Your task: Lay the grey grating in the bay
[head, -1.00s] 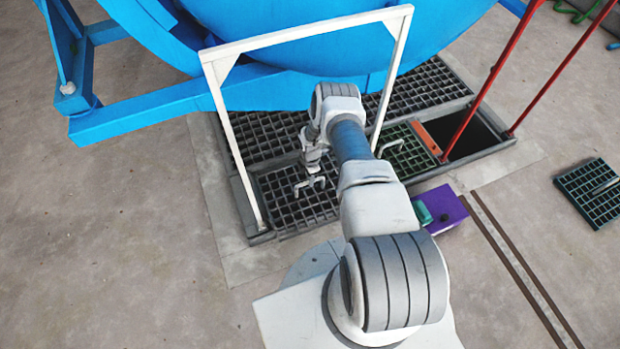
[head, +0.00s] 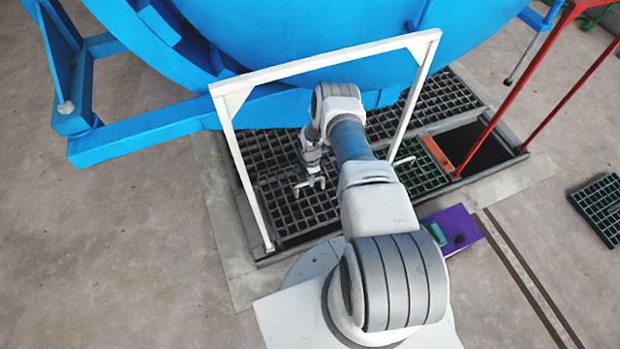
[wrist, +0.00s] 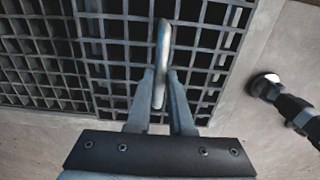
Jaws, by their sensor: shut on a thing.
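The grey grating (head: 285,207) is a dark square lattice with a raised handle (wrist: 162,50). My gripper (head: 309,183) is shut on that handle; the wrist view shows both fingers (wrist: 159,98) against it.
A white frame (head: 330,62) spans the pit close around my arm. A green grating (head: 422,177) with a handle lies to the right, then an orange strip (head: 437,153) and a dark opening (head: 470,138) by red posts. A purple box (head: 455,228) stands near my base.

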